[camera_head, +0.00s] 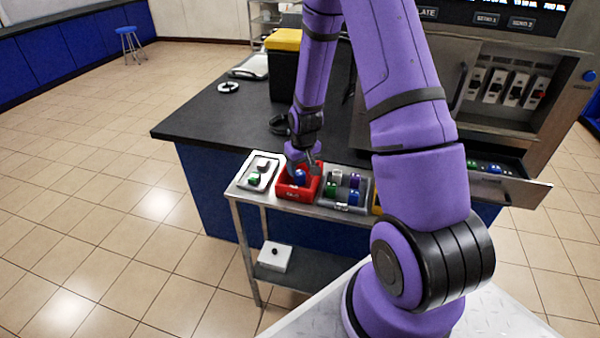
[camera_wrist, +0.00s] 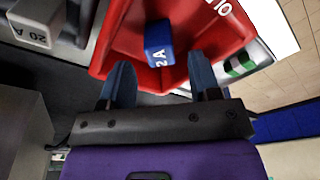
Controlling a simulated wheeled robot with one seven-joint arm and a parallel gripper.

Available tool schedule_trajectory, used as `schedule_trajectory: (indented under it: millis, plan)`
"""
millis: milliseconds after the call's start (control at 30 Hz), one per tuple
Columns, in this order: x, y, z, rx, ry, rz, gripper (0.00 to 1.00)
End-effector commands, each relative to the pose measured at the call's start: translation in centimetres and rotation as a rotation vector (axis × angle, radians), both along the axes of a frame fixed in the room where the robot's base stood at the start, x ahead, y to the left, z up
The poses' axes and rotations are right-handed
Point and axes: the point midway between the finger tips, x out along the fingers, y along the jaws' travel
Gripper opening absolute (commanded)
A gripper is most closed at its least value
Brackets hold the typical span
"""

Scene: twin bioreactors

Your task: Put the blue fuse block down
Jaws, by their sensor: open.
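The blue fuse block (camera_wrist: 158,42), marked "2A", lies in the red bin (camera_wrist: 115,50) in the wrist view. In the head view the blue block (camera_head: 299,177) shows inside the red bin (camera_head: 292,194) on the steel cart. My gripper (camera_wrist: 160,76) is open, its two fingers apart on either side of the block's near end and not closed on it. In the head view my gripper (camera_head: 311,167) is over the bin, partly hidden by its own wrist. I cannot tell whether the block touches the bin floor evenly.
A grey bin (camera_head: 345,207) with several coloured blocks stands right of the red bin. A white tray (camera_head: 249,186) with blocks stands left. A yellow bin (camera_head: 377,204) is mostly hidden behind my arm. An open drawer (camera_head: 520,190) juts out at right. The dark counter (camera_head: 200,125) lies behind.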

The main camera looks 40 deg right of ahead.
Motion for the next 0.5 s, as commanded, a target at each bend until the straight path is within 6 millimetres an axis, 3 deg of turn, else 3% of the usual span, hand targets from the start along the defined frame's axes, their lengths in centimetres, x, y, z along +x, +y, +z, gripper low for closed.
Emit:
schedule_trajectory:
  millis: [200, 500]
  plan:
    - [-0.5, 0.1, 3.9, 0.000, -0.004, 0.000, 0.57]
    - [-1.1, 0.1, 7.6, 0.000, -0.002, -0.001, 0.57]
